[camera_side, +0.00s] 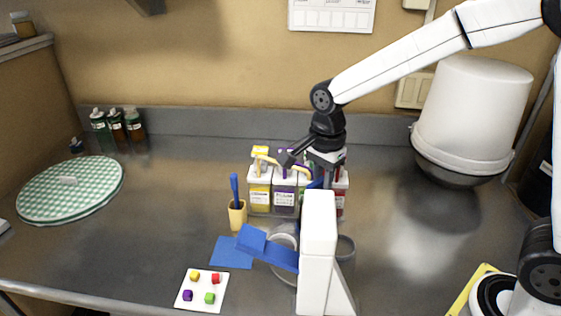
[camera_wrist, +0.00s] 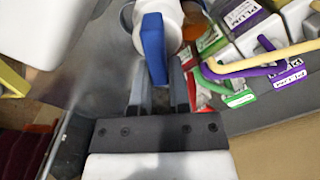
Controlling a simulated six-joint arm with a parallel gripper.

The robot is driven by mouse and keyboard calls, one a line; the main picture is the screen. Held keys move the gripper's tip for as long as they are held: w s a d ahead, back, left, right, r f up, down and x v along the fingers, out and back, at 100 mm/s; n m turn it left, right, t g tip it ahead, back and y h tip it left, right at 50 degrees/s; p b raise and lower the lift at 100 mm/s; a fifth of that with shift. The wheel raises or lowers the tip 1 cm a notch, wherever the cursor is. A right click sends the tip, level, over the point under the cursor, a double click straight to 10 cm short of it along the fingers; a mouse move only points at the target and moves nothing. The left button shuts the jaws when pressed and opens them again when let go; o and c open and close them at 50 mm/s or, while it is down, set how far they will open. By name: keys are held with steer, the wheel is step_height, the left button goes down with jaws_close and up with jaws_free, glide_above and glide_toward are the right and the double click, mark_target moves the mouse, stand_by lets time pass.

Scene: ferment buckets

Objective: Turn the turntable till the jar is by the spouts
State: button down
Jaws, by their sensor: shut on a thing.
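My gripper (camera_side: 318,172) hangs over the middle of the counter, right by the row of dispensers. In the wrist view, my gripper (camera_wrist: 157,92) is shut on a blue handle (camera_wrist: 152,42) that runs up between its fingers. A white round body (camera_wrist: 172,12) shows behind the handle. The spouts reach out from the dispensers; a yellow spout (camera_wrist: 265,58) and a purple one (camera_wrist: 262,71) show in the wrist view. In the side view, a white upright block (camera_side: 318,240) hides much of the area below my gripper. I cannot make out the turntable or the jar for certain.
The yellow dispenser (camera_side: 260,192) and purple dispenser (camera_side: 285,196) stand behind. A blue slab (camera_side: 262,247) slopes from the white block. A holder (camera_side: 237,215), a white card with coloured cubes (camera_side: 203,303) and a checked disc (camera_side: 70,188) lie left. Counter right of the block is mostly clear.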

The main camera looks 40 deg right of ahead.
steer(key=shift+s+m, duration=0.1)
steer(key=shift+m, duration=0.4)
steer(key=c, duration=0.6)
jaws_free()
steer(key=shift+r, duration=0.2)
steer(key=shift+r, duration=3.75)
